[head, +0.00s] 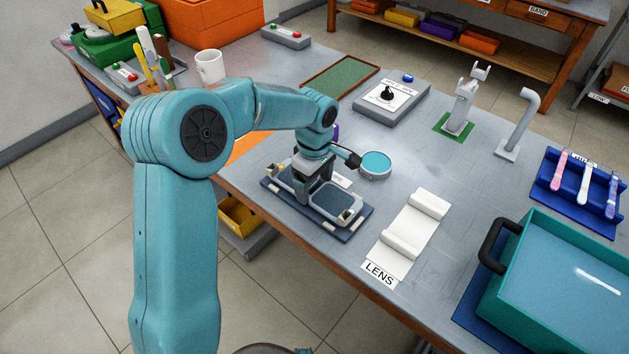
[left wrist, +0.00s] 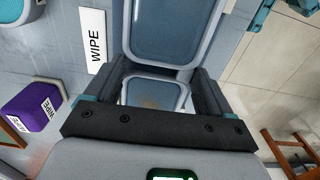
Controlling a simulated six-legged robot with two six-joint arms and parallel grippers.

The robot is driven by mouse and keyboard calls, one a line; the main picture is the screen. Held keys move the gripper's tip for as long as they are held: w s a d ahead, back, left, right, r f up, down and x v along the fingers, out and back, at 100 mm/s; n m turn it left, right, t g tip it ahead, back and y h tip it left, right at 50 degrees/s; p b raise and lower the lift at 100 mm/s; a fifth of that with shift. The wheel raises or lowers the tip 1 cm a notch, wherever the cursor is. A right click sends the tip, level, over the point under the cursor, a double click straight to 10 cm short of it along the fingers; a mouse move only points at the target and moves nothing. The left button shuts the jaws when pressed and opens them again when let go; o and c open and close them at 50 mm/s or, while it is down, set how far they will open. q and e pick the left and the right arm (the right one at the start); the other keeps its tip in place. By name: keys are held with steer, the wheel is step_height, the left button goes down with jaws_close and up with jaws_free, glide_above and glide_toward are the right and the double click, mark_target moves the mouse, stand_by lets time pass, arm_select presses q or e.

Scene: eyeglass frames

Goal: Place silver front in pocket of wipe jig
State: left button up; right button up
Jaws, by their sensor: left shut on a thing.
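The wipe jig (head: 349,234) is a dark blue-grey base near the table's front edge, with pale blocks at its edges. The silver front shows as a rounded rim (head: 358,214) over the jig. In the left wrist view it shows as two rounded rims, a large upper one (left wrist: 131,42) and a lower one between the fingers (left wrist: 181,97). My left gripper (head: 311,200) points down over the jig and is shut on the front. The gripper hides part of the front and pocket, so I cannot tell whether it is fully seated. My right gripper is not in view.
A round teal-topped dish (head: 375,163) stands just behind the jig. A white LENS cloth (head: 415,228) lies to its right. A purple WIPE block (left wrist: 33,107) is beside it in the left wrist view. A teal water tank (head: 560,270) fills the right front.

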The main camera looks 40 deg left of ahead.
arm_select(q)
steer(key=shift+f+b, duration=0.5)
steer(key=shift+f, duration=0.1)
stand_by(0.3)
steer(key=o, duration=1)
steer(key=shift+c, duration=0.2)
step_height(320, 180, up, 16)
steer(key=p, duration=0.2)
steer(key=shift+r, duration=0.15)
